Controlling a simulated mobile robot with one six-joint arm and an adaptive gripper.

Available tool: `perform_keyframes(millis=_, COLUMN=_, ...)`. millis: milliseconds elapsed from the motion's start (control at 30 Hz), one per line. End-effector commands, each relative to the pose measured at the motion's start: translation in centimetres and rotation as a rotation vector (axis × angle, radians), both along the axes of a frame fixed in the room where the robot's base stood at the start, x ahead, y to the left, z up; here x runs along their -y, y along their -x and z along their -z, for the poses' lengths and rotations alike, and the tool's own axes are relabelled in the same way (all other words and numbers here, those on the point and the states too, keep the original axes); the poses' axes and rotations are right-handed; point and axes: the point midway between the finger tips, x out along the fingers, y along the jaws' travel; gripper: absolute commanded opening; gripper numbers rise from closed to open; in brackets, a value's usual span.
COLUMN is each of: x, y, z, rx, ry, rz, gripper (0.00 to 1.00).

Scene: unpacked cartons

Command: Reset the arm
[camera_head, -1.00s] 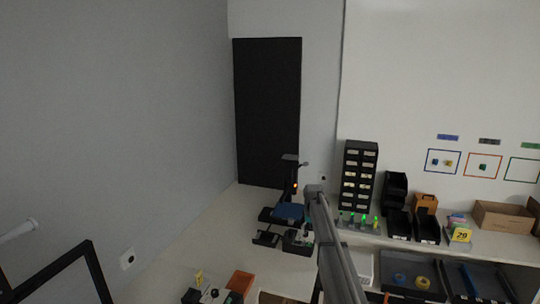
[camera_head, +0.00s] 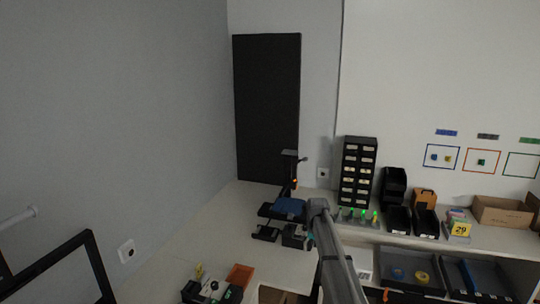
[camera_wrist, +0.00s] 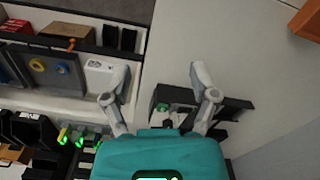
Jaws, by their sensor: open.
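My gripper (camera_wrist: 157,80) is open and empty in the wrist view, its two grey fingers spread wide above the teal gripper body. Below the fingers lie pale floor and a dark piece with a green spot (camera_wrist: 163,107), partly hidden by the gripper; I cannot tell if anything touches. In the head view my grey arm rises from the bottom edge beside the bench (camera_head: 400,238). Its far end hangs near a dark stand with a blue seat-like top (camera_head: 288,207), and the fingers cannot be made out there.
On the bench stand a dark drawer cabinet (camera_head: 357,172), black bins (camera_head: 397,220), a cardboard box (camera_head: 501,211) and a yellow 29 sign (camera_head: 461,230). Trays (camera_head: 408,262) lie below. An orange bin (camera_head: 240,274) sits at the bottom. Floor left of the stand is clear.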

Motion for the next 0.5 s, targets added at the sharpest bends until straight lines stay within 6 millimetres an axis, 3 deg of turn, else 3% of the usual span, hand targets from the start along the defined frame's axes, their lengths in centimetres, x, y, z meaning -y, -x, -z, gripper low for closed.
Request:
perform_keyframes(millis=33, x=0.0, y=2.7, z=0.8, rx=0.000, ry=0.000, rz=-0.002, gripper=0.76)
perform_keyframes(millis=500, x=-0.2, y=23.1, z=5.3, rx=0.000, ry=0.001, rz=-0.018, gripper=0.76)
